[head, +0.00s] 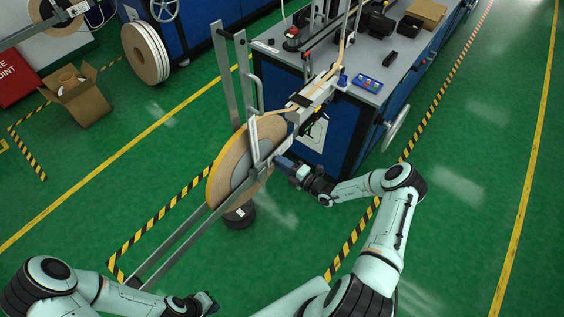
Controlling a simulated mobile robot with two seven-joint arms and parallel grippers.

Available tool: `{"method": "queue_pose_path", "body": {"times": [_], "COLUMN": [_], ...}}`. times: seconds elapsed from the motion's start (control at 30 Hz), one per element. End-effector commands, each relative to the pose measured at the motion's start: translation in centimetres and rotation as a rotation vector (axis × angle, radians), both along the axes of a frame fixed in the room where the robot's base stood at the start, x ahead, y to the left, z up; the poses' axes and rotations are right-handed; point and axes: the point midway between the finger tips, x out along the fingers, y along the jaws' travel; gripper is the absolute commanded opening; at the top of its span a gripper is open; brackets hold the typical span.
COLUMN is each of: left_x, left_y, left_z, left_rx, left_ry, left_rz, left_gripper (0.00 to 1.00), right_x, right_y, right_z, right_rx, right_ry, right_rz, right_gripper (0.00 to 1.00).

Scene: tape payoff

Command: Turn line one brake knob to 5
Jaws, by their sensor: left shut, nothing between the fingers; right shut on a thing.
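A large tape reel (224,168) with a tan rim and grey hub stands upright on a metal payoff stand (172,247) in the middle of the head view. My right gripper (281,163) reaches in from the right to the near side of the reel's hub bracket. It is shut on what appears to be the brake knob, which the gripper hides. The knob's dial and numbers cannot be read. My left gripper (211,302) is low at the bottom of the view, shut and empty, well apart from the reel.
A blue machine cabinet (334,150) with a grey top and handwheel (396,128) stands behind my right gripper. A black round weight (239,216) is under the reel. A cardboard box (78,98) and spare reel (146,52) are at left. Green floor is clear at right.

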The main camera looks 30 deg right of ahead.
Motion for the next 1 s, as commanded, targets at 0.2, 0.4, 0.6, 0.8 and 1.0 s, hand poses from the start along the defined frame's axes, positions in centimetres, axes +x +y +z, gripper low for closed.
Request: {"method": "queue_pose_path", "body": {"times": [0.2, 0.4, 0.6, 0.8, 1.0], "left_x": [0.57, 0.53, 0.52, 0.52, 0.52], "left_y": [0.01, 0.00, 0.00, 0.00, 0.00], "left_z": [0.42, 0.39, 0.39, 0.39, 0.39], "left_rx": [0.000, 0.000, 0.000, 0.000, 0.000], "left_ry": [-0.007, -0.006, -0.006, -0.006, -0.006], "left_rz": [0.000, 0.000, 0.000, 0.000, 0.000], "left_gripper": [0.00, 0.00, 0.00, 0.00, 0.00], "right_x": [0.08, 0.04, 0.03, 0.04, 0.04], "right_y": [-0.10, -0.14, -0.16, -0.17, -0.19], "right_z": [0.11, 0.09, 0.10, 0.11, 0.11], "right_rx": [0.191, 0.366, 0.542, 0.717, 0.892], "right_ry": [0.077, 0.150, 0.222, 0.295, 0.368], "right_rz": [-0.002, -0.003, -0.004, -0.003, -0.003], "right_gripper": [0.00, 0.00, 0.00, 0.00, 0.00]}}
